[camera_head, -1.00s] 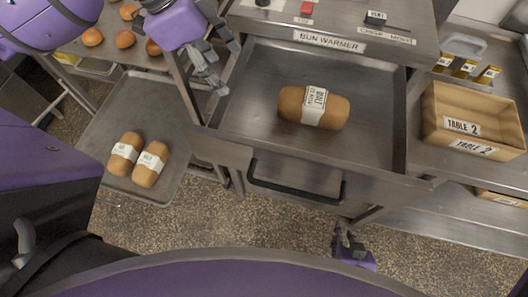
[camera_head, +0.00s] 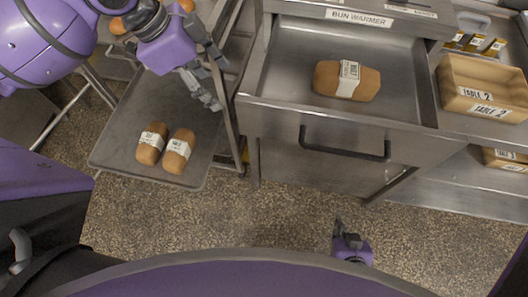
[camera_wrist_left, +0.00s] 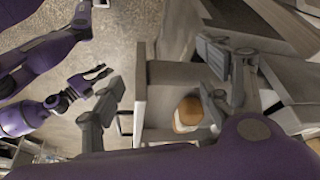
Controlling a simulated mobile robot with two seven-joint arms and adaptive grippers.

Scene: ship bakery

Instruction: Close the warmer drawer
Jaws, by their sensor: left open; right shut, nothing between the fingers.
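The warmer drawer (camera_head: 290,88) is pulled open below the "BUN WARMER" label, with a dark bar handle (camera_head: 345,152) on its front. A brown banded loaf (camera_head: 347,81) lies inside it. My left gripper (camera_head: 212,85) is open and empty, left of the drawer and above a tray, apart from the drawer front. In the left wrist view the drawer (camera_wrist_left: 158,105) and loaf (camera_wrist_left: 188,113) appear between and beyond its spread fingers. My right gripper (camera_head: 342,232) is shut and empty, low over the floor in front of the drawer. It also shows in the left wrist view (camera_wrist_left: 96,73).
A grey tray (camera_head: 122,140) with two banded loaves stands on a rack left of the drawer. A wooden "TABLE 2" crate (camera_head: 485,88) sits on the counter to the right. Speckled floor (camera_head: 270,215) is clear in front of the drawer.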

